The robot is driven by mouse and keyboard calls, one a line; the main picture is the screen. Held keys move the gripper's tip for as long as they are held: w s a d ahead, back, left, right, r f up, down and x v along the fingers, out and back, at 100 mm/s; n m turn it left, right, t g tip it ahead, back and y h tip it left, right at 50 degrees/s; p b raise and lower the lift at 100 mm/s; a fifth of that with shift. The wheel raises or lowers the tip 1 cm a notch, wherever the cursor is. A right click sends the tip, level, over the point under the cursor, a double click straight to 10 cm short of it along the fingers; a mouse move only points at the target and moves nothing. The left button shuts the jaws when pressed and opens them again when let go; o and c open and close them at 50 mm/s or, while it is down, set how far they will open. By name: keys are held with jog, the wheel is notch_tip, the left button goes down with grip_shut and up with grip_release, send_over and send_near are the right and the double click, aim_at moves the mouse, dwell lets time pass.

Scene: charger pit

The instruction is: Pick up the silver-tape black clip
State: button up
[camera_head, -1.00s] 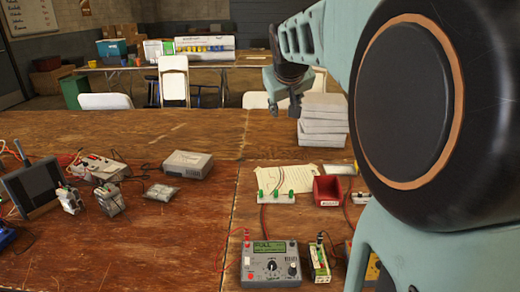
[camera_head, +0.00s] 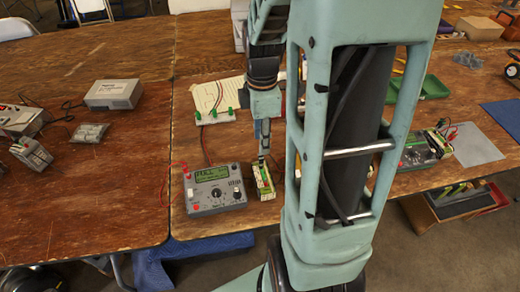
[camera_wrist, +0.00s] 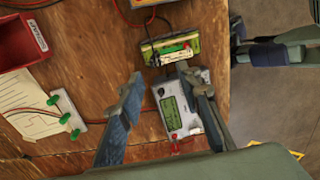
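A small yellow-green module (camera_head: 263,180) stands to the right of the grey meter (camera_head: 215,188). In the wrist view the module (camera_wrist: 170,47) has a dark wire and small green, red and black parts on its top. A black clip with silver tape cannot be told apart for certain at this size. My gripper (camera_wrist: 162,88) is open and empty, its two fingers apart and pointing down toward the table. In the wrist view the module lies just beyond the fingertips, and the meter (camera_wrist: 182,105) shows between and behind the fingers. In the head view my arm hides part of the table.
A red bin (camera_wrist: 28,40) and a paper sheet with a green-clipped white strip (camera_wrist: 62,120) lie nearby. A second meter (camera_head: 418,150) and a green tray (camera_head: 432,88) stand right of my arm. The table's front edge is close to the meter.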

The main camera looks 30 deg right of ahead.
aim_at(261, 162)
notch_tip(261, 162, down, 4)
jog(key=shift+r, duration=0.1)
jog(key=shift+w+d+f+b, duration=0.1)
jog(key=shift+w+f+b, duration=0.1)
jog(key=shift+f, duration=1.15)
jog(key=shift+w+f+b, duration=0.15)
jog(key=shift+f, duration=1.2)
grip_shut()
